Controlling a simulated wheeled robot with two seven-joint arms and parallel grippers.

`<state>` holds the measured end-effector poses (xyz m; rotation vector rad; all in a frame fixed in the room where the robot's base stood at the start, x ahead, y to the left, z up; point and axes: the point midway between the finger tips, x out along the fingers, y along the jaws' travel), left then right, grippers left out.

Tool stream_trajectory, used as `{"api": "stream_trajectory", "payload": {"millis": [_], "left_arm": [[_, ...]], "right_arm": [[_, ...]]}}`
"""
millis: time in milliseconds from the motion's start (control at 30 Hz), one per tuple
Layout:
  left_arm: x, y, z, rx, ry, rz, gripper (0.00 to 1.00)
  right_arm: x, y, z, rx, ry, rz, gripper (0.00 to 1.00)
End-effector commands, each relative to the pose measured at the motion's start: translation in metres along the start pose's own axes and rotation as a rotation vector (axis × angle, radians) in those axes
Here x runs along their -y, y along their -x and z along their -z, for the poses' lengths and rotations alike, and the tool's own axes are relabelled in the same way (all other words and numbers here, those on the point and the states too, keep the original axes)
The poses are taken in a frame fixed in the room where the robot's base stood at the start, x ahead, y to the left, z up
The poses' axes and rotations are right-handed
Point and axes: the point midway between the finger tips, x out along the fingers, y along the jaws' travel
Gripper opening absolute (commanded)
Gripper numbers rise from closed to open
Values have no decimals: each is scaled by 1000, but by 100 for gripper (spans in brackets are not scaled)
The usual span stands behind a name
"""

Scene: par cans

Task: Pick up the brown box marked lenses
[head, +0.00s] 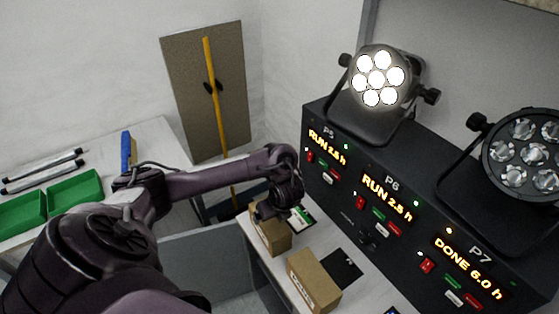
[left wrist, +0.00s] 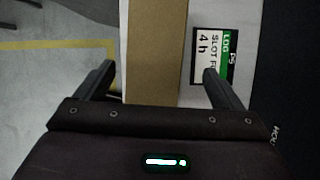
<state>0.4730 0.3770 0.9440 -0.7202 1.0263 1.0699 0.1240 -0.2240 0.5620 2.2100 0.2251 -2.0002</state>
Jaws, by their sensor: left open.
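Two brown boxes stand on the narrow white bench in the head view. The farther brown box (head: 272,234) is right under my left gripper (head: 266,211), which hides part of its top. The nearer brown box (head: 314,281) stands apart from it, toward the front. No marking is readable on either, so I cannot tell which is marked lenses. In the left wrist view my left gripper (left wrist: 160,80) is open, and a brown box (left wrist: 157,50) lies between the lines of its two fingers, with nothing gripped. My right gripper is out of view.
A log card (left wrist: 215,55) lies right of the box in the left wrist view, close by the right finger. A black rack (head: 400,210) with lit displays and par cans borders the bench. A dark mat (head: 343,268) lies by the nearer box. Green trays (head: 75,190) sit on the left table.

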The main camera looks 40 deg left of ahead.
Motion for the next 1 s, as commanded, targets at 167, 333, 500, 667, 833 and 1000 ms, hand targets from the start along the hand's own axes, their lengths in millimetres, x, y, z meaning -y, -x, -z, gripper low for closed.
{"api": "stream_trajectory", "payload": {"millis": [167,333,500,667,833,1000], "left_arm": [[-3,-19,-1,2,-4,-12,89],[-2,-31,0,1,-4,-9,89],[-2,-52,3,1,-2,-11,89],[-2,-71,2,2,-2,-11,89],[-1,-78,1,4,-4,-9,89],[-1,-78,1,3,-5,-8,89]], "right_arm": [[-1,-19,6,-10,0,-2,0],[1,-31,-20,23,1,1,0],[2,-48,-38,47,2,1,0],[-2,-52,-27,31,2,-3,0],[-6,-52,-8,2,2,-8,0],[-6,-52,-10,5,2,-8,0]]}}
